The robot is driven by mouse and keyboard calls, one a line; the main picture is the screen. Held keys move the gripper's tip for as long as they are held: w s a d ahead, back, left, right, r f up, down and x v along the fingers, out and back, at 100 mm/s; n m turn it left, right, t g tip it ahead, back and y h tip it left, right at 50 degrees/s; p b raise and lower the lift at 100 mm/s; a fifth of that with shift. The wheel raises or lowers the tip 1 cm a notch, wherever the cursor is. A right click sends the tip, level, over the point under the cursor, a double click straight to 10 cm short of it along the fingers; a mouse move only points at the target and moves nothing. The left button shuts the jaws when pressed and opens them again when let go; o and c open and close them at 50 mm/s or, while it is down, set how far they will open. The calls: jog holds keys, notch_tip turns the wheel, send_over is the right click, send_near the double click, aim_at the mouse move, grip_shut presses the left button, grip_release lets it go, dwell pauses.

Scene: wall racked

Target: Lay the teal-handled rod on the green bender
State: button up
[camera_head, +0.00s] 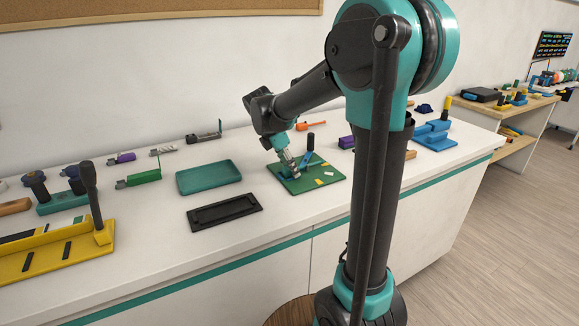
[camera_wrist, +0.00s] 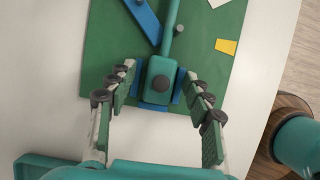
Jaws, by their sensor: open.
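The green bender (camera_head: 330,179) is a flat green board on the white counter, with a blue lever (camera_head: 309,156) and yellow patches. It fills much of the wrist view (camera_wrist: 105,45). The teal-handled rod (camera_wrist: 160,70) lies over the board there, its handle toward me and its thin shaft running up the picture beside the blue lever. Blue pieces show on both sides of the handle and at its near end. My gripper (camera_wrist: 161,77) is open, with one finger on each side of the handle and gaps between. In the head view my gripper (camera_head: 286,164) is low over the board's left part and hides the rod.
A teal tray (camera_head: 208,177) and a black tray (camera_head: 225,212) stand left of the bender. A yellow fixture (camera_head: 60,258) is at the front left. Several small tools stand along the back. A blue fixture (camera_head: 434,136) is at the right. Bare counter lies in front of the bender.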

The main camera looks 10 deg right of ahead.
jog(key=v, duration=1.2)
